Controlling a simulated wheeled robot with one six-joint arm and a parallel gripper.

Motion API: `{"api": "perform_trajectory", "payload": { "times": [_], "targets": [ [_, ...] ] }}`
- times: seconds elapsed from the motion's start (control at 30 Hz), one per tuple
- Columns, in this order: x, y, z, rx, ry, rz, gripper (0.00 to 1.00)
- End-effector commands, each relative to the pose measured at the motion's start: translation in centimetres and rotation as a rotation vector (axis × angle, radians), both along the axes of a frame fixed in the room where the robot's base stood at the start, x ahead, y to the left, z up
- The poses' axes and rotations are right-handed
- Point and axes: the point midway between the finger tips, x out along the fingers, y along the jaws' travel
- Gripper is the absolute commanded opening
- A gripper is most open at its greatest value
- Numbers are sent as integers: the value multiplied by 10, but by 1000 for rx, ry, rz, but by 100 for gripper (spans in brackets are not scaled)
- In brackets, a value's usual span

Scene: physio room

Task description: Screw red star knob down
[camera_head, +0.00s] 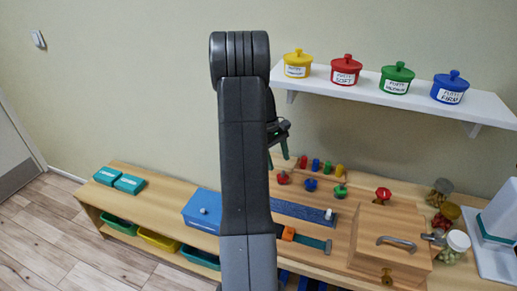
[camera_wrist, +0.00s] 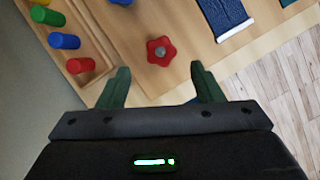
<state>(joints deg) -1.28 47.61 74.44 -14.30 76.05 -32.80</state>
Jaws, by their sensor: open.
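The red star knob (camera_wrist: 161,51) sits on the wooden board and faces the wrist camera, with a grey centre. It also shows in the head view (camera_head: 283,178), just right of my arm. My gripper (camera_wrist: 160,72) is open and empty, its two green fingers apart. In the wrist view the knob lies between the fingers, slightly beyond their tips. In the head view my gripper (camera_head: 277,158) hangs above the knob, partly hidden by my arm. I cannot tell how far the knob is screwed down.
Beside it stand a blue knob (camera_head: 310,184), a green knob (camera_head: 340,191) and a row of coloured pegs (camera_head: 316,165). Another red knob (camera_head: 383,192) is farther right, near a wooden box (camera_head: 380,240). A shelf (camera_head: 420,98) with several pots is above.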

Motion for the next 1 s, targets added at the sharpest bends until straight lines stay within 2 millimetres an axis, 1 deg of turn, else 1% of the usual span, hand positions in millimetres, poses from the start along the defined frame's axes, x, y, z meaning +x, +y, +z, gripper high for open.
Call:
{"api": "perform_trajectory", "payload": {
  "times": [0.03,0.2,0.3,0.47,0.6,0.7,1.0],
  "targets": [
    [11,10,-7,1,3,3,60],
    [40,35,-7,2,2,3,60],
    [55,47,-7,1,2,2,60],
    [74,63,-6,1,2,0,60],
    [83,71,-5,1,4,0,60],
    [87,74,-5,1,4,0,60],
    [88,75,-5,1,4,0,60]
  ]
}}
